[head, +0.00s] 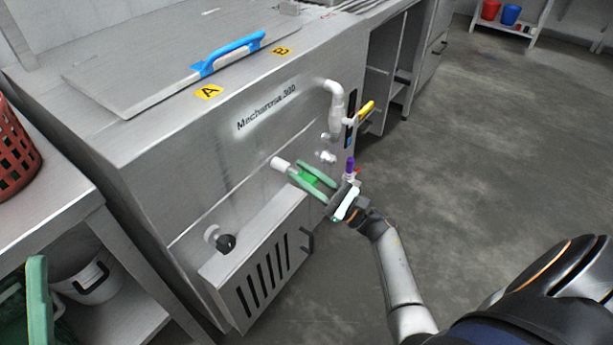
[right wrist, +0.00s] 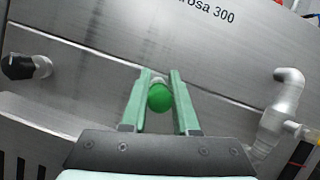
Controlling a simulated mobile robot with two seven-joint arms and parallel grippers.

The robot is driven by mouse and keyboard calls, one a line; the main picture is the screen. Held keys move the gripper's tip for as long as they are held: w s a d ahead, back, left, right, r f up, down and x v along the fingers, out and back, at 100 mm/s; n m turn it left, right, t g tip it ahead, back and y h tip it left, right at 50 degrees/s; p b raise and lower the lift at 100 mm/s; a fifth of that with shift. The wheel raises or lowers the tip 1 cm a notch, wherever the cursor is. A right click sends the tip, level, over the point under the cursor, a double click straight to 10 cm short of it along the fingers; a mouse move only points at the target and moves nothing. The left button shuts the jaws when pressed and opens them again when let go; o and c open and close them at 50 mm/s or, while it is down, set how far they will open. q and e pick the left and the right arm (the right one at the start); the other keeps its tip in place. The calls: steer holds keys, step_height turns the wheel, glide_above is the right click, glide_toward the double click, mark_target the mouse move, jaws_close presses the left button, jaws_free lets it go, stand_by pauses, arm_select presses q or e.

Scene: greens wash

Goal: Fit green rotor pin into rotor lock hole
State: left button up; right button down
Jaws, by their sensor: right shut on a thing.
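My right gripper (head: 303,178) is at the front of the steel washing machine, its two pale green fingers closed around the green rotor pin (head: 316,181). In the right wrist view, the pin's round bright green end (right wrist: 160,97) sits between the fingers. A short whitish round stub (head: 281,164) on the machine front lies right by the fingertips. The rotor lock hole itself and the pin's far end are hidden, so I cannot tell whether the pin is in it. A pale green upright piece (head: 39,305) at the lower left edge looks like a finger of my left gripper.
A bent pipe (head: 335,100) and a yellow-handled valve (head: 366,109) stand right of the gripper. A purple-handled valve (head: 350,166) is close beside it. A black knob (head: 226,242) sits lower left. The floor at right is clear.

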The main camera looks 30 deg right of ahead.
steer(key=shift+w+a+b, duration=0.25)
steer(key=shift+w+b, duration=0.15)
steer(key=shift+w, duration=0.25)
steer(key=shift+w+a+b, duration=0.25)
steer(key=shift+w+b, duration=0.15)
steer(key=shift+w, duration=0.25)
steer(key=c, duration=0.6)
jaws_free()
steer(key=shift+s+f, duration=0.1)
steer(key=s+d+p, duration=0.2)
steer(key=s+d, duration=0.4)
steer(key=s, duration=0.5)
steer(key=shift+s+d, duration=0.15)
steer(key=shift+f, duration=0.1)
